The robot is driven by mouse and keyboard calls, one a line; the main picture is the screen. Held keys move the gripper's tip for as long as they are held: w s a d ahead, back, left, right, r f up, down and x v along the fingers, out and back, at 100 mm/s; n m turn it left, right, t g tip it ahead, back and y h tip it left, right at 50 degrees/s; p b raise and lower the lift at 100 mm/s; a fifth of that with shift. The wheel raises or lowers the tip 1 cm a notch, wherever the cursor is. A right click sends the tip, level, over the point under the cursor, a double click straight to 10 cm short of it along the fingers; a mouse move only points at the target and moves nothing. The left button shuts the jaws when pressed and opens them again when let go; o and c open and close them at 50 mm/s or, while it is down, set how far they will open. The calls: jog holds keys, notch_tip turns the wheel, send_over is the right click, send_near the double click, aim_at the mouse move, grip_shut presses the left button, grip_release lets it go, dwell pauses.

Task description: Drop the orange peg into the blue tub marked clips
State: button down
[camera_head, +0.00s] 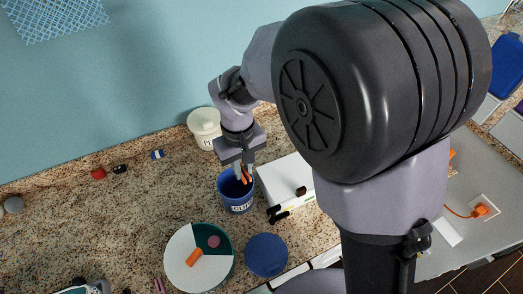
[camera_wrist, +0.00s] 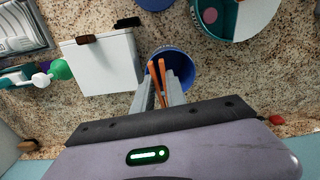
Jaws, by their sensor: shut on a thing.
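My gripper (camera_head: 243,172) points down over the blue tub (camera_head: 236,205), shut on the orange peg (camera_head: 245,176). The tub stands upright on the speckled counter, with a white label on its front that reads like "CLIPS". In the wrist view, the peg (camera_wrist: 157,75) shows as two orange prongs reaching past the fingertips (camera_wrist: 163,90), over the mouth of the tub (camera_wrist: 184,62). The peg overlaps the tub opening in both views. I cannot tell how far below the rim its tip is.
A white box (camera_head: 285,181) stands close to the tub's right. A white lidded tub (camera_head: 204,127) stands behind. A round divided dish (camera_head: 178,249) and a blue round lid (camera_head: 266,255) lie in front. The counter left of the tub is mostly clear.

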notch_tip(320, 180, down, 6)
jog(key=b, duration=0.5)
jog(key=shift+s, duration=0.1)
jog(key=c, duration=1.3)
grip_release()
notch_tip(320, 180, up, 17)
jog(key=p, duration=0.5)
send_over(243, 172)
jog(key=shift+a+r, duration=0.1)
jog(key=shift+r, duration=0.05)
